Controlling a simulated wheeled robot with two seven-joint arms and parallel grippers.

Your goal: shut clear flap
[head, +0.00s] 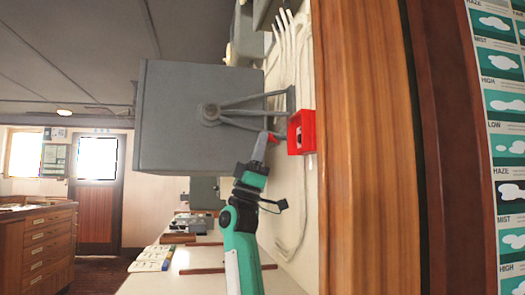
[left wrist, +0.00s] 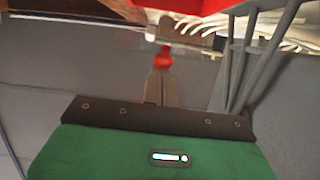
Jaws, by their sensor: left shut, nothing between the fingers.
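A small red box (head: 308,141) with a dark and light inside is fixed to the pale wall panel. Its red body also shows at the top of the left wrist view (left wrist: 190,5). A thin clear sheet, seemingly the flap (left wrist: 115,33), stretches left from near the red box in the left wrist view; its exact angle is hard to tell. In the head view I cannot make out the flap. My left gripper (head: 269,139) is shut and empty, its red-tipped fingers just left of the box. In the left wrist view the fingertips (left wrist: 163,58) lie below the sheet's edge. My right gripper is out of view.
A large grey cabinet (head: 180,115) on a bracket (head: 245,112) stands left of the box, close to my left arm. Pale cables (head: 286,45) run along the wall panel. A wooden post (head: 360,150) is to the right.

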